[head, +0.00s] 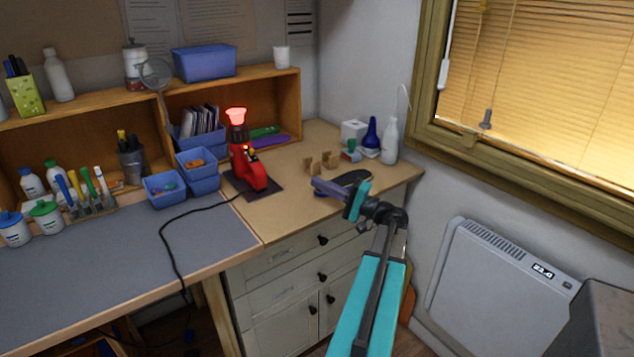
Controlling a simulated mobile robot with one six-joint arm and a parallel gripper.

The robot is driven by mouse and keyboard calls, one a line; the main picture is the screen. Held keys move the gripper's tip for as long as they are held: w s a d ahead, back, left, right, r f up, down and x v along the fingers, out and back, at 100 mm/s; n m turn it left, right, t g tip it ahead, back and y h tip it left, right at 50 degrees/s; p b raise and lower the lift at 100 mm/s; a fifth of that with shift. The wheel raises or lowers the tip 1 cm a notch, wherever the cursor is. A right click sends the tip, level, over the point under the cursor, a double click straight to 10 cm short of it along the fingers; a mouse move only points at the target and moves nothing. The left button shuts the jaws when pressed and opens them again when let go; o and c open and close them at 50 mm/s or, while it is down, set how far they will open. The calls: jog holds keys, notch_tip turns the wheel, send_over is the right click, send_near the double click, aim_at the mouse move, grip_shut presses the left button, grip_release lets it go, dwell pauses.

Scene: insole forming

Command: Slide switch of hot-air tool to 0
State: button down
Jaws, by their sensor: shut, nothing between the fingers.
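The red hot-air tool (246,170) stands upright on a dark mat (264,189) on the wooden cabinet top. Its nozzle (236,116) points up and glows red. Its switch is too small to make out in this view. A black cord (190,210) runs from its base down over the grey desk. My gripper (314,185) is shut and empty. It is to the right of the tool, apart from it, with its fingers pointing left toward it. A dark insole (352,177) lies on the cabinet top just behind my gripper, partly hidden by it.
Small wooden blocks (322,161), a blue bottle (371,133) and a white bottle (389,140) stand at the back right. Blue bins (165,190) are left of the tool. A window (540,80) and a heater (500,285) are at the right. The grey desk (120,255) is mostly clear in front.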

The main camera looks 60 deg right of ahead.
aim_at(254, 152)
jog(key=p+x, duration=0.6)
jog(key=x, duration=1.6)
jog(key=shift+w, duration=0.15)
jog(key=shift+w+d+r+b, duration=0.15)
jog(key=shift+w+d+b, duration=0.15)
jog(key=shift+w+b, duration=0.5)
jog(key=shift+r+b, duration=0.3)
jog(key=shift+b, duration=0.05)
jog(key=b+v, duration=0.6)
jog(key=v, duration=1.8)
jog(key=shift+r, duration=0.1)
